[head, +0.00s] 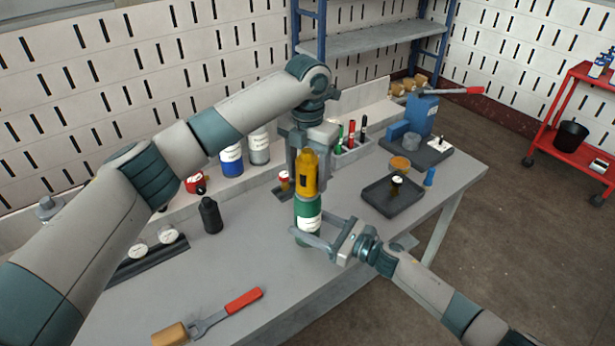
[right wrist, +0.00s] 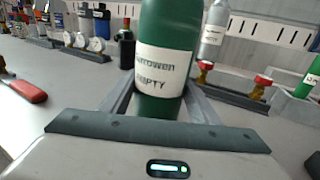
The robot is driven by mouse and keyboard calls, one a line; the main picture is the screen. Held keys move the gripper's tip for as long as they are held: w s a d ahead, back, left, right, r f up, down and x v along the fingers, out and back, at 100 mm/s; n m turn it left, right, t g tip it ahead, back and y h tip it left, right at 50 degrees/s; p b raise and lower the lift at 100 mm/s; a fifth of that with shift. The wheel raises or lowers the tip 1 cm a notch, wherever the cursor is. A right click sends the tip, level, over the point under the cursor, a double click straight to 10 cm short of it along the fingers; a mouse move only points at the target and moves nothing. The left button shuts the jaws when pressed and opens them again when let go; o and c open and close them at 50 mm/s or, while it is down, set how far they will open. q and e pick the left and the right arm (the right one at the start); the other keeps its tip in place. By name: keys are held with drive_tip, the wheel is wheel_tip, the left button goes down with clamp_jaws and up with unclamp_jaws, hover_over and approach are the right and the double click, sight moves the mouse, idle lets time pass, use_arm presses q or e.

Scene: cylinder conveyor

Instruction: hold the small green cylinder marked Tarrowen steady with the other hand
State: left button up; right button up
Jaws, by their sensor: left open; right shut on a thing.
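The small green cylinder (head: 308,212) stands upright on the grey bench, with a yellow cap (head: 308,172) at its top. In the right wrist view its white label reads Tarrowen and EMPTY on the green body (right wrist: 166,35); its top is out of that view. My right gripper (head: 318,240) is shut on the lower part of the green cylinder, one finger on each side. My left gripper (head: 305,156) is open, pointing down at the yellow cap. The cap hides part of its fingers, and I cannot tell whether they touch it.
A dark tray (head: 380,204) lies to the right. A red-handled wrench (head: 240,301) lies at the front. A black bottle (head: 211,216) stands left, with blue (head: 232,160) and grey (head: 259,147) cylinders behind. The bench between wrench and green cylinder is clear.

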use_arm(q)
drive_tip(key=shift+r, duration=0.65)
drive_tip(key=n, duration=0.3)
drive_tip(key=shift+n, duration=1.5)
drive_tip(key=shift+n, duration=0.6)
drive_tip(key=n, duration=0.4)
drive_tip(key=shift+n, duration=0.4)
drive_tip(key=n, duration=0.6)
